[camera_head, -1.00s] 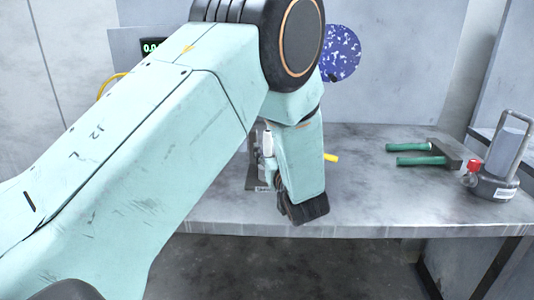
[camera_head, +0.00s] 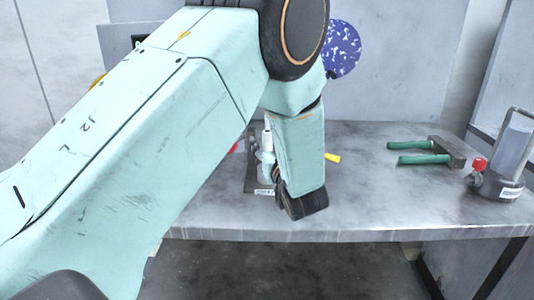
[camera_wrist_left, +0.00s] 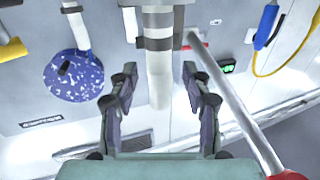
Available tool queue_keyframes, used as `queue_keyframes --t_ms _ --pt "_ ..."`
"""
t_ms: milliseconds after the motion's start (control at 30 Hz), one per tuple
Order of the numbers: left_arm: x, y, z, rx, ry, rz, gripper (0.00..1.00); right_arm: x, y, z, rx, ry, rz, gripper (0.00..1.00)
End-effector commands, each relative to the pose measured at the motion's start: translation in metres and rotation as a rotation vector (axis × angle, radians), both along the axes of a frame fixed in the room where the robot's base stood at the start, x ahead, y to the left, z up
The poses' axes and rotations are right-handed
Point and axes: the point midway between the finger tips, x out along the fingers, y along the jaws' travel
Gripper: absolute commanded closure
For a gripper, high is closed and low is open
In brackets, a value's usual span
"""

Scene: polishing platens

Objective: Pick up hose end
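My left gripper (camera_wrist_left: 163,100) is open in the left wrist view, its two dark fingers apart. A pale tube with grey bands (camera_wrist_left: 160,75) runs down between the fingers, with gaps on both sides. A yellow hose (camera_wrist_left: 262,62) with a blue end piece (camera_wrist_left: 267,25) is at the upper right of that view, outside the fingers. I cannot tell which is the hose end. In the head view my left gripper (camera_head: 304,203) hangs over the bench front, its fingertips partly hidden. A white upright piece (camera_head: 267,140) shows just left of it. My right gripper is not in view.
The grey bench (camera_head: 370,205) is clear right of my gripper. Green-handled tools (camera_head: 420,152) lie farther right, beside a grey canister (camera_head: 497,186) with a red knob. A blue speckled disc (camera_head: 343,48) stands behind. In the wrist view a pale rod (camera_wrist_left: 230,100) slants close to the right finger.

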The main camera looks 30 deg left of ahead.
Motion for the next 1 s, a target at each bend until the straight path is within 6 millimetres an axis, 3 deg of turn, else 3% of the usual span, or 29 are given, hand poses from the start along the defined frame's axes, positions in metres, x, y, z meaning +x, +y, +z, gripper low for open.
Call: queue_keyframes --t_ms 600,1000 --pt "0.0008 0.0006 -0.0002 -0.001 0.001 0.0 1.0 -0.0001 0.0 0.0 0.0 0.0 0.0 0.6" --pt "0.0017 0.0014 0.0053 -0.001 -0.002 0.0 1.0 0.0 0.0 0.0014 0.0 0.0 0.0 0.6"
